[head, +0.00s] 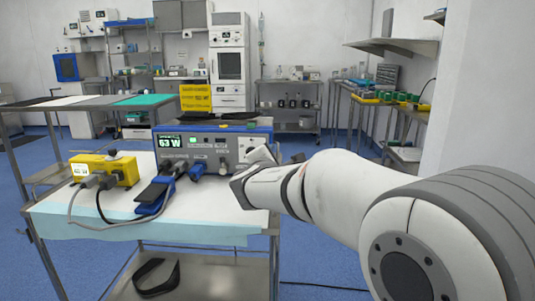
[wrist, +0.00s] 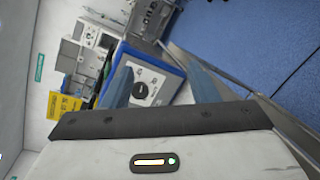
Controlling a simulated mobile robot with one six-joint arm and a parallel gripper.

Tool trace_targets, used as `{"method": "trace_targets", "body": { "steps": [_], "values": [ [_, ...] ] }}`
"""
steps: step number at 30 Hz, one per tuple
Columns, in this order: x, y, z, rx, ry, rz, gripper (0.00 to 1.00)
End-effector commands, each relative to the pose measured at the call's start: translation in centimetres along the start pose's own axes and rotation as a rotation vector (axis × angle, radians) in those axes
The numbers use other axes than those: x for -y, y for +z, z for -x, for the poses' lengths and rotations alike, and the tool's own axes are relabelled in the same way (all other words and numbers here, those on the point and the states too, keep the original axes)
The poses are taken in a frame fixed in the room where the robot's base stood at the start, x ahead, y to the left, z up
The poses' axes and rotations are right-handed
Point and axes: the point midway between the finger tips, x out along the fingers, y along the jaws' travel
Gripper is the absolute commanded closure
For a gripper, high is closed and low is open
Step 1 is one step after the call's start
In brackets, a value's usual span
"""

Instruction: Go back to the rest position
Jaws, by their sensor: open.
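My arm reaches in from the right in the head view, and its white wrist end (head: 262,180) is in front of the right side of the grey and blue device (head: 212,146). The device's display reads 63 W. My gripper (wrist: 158,66) shows in the wrist view as two grey-blue fingers standing apart, with nothing seen held between them. Beyond them is a blue-edged panel with a black dial (wrist: 142,90). In the head view the fingers are mostly hidden by the wrist, and I cannot tell their distance from the device.
The device stands on a draped cart (head: 215,215). A yellow box (head: 104,169) with plugged cables and a blue-black item (head: 155,193) are also on it. A long table (head: 90,102) stands behind left, shelves line the far walls, and blue floor (head: 335,262) shows right of the cart.

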Motion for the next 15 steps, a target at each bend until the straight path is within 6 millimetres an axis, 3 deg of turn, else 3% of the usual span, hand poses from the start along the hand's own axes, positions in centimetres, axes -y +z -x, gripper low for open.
{"method": "trace_targets", "body": {
  "steps": [1, 6, 9, 15],
  "values": [
    [-0.8, 4.0, 0.9, 0.026, -0.066, -0.070, 0.46],
    [2.4, 11.6, 4.1, 0.107, -0.305, -0.325, 0.46],
    [4.1, 15.2, 6.7, 0.157, -0.441, -0.477, 0.46],
    [6.7, 20.6, 13.2, 0.259, -0.703, -0.788, 0.46]
  ]
}}
